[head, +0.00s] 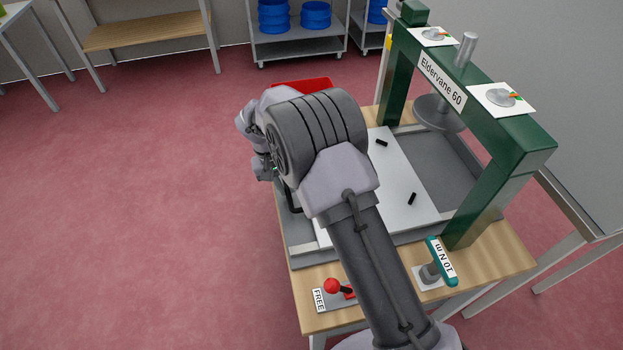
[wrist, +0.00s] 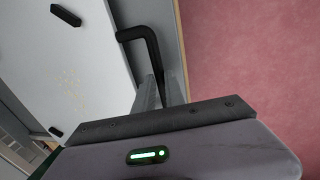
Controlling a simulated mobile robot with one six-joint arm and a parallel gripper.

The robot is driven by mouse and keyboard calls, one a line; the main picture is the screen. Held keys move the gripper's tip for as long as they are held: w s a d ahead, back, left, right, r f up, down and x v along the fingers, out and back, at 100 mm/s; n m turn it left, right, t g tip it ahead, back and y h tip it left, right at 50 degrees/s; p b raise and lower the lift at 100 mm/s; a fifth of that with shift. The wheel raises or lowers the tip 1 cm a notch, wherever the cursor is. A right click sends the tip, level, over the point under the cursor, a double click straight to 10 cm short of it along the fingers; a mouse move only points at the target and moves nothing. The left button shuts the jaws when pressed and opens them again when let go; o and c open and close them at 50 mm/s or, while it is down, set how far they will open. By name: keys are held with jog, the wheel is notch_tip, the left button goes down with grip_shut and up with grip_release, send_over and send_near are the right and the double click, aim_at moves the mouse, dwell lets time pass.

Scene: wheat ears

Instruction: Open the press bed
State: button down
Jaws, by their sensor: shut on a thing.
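The press bed (head: 408,178), a pale flat plate in a grey frame, lies partly under the green press frame (head: 485,110) labelled "Eldervane 60". Two small black pieces show on the bed. In the wrist view the bed (wrist: 100,60) carries faint yellowish specks. A black bent handle (wrist: 138,34) stands at the bed's edge; part of it shows in the head view (head: 293,204). My gripper (wrist: 160,84) is shut on the handle, with its fingers at the handle's lower end. My arm hides the gripper and the near left part of the bed in the head view.
A red-knobbed lever (head: 332,286) by a "FREE" label and a teal "10 N m" handle (head: 441,262) stand at the wooden table's (head: 490,250) front. A red container (head: 302,84) is behind my arm. The floor (head: 130,200) to the left is clear.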

jog(key=shift+s+a, duration=0.25)
jog(key=shift+a, duration=0.8)
jog(key=shift+s+a, duration=0.2)
jog(key=shift+a, duration=0.8)
jog(key=c, duration=1.4)
grip_release()
jog(key=shift+r, duration=0.1)
jog(key=a+r+p, duration=0.3)
jog(key=r+p, duration=0.3)
jog(key=r, duration=1.1)
jog(key=shift+s, duration=0.3)
